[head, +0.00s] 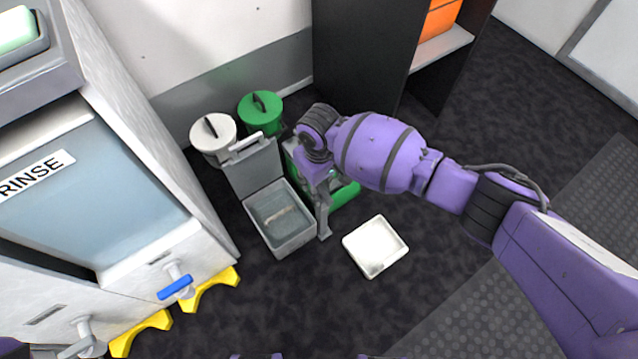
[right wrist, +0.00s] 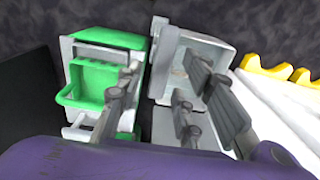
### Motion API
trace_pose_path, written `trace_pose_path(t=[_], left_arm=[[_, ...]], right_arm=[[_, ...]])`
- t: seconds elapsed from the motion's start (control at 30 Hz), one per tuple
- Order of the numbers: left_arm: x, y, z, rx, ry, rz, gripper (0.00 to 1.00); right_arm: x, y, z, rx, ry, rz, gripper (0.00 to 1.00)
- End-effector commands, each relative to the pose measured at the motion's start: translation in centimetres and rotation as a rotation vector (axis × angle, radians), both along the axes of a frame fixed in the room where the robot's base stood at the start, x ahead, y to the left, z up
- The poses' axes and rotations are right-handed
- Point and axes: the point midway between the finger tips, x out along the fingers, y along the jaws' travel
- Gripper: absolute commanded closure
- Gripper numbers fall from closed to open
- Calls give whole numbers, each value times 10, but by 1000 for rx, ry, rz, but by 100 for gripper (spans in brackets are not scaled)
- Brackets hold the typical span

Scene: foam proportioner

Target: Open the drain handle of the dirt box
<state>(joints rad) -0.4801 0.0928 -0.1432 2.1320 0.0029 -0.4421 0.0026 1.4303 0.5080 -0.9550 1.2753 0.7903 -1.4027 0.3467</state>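The dirt box looks to be the open grey box (head: 296,238) on the floor, its lid raised at the back, with murky water and a brownish streak inside. It also shows in the right wrist view (right wrist: 208,43). I cannot make out its drain handle; my gripper may cover it. My right gripper (head: 322,207) points down at the right side of the box. I cannot tell whether a finger touches the box. My left gripper is out of view.
A green container (head: 345,193) stands right of the box, partly behind my right arm. A white tray (head: 375,247) lies on the floor in front. White (head: 213,133) and green (head: 261,112) lidded buckets stand behind. The RINSE tank (head: 110,190) with a blue-handled valve (head: 175,287) is left.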

Motion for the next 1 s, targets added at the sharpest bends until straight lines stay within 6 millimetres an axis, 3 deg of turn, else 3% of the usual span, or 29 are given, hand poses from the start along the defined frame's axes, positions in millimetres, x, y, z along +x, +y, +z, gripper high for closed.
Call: trace_pose_path(t=[0.2, 0.5, 1.0], left_arm=[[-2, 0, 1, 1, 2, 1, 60], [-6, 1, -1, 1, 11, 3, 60], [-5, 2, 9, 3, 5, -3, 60]], right_arm=[[1, 0, 0, 0, -2, 0, 66], [1, 0, 0, 0, -2, 0, 100], [-1, 2, 2, 0, -1, 106, 100]])
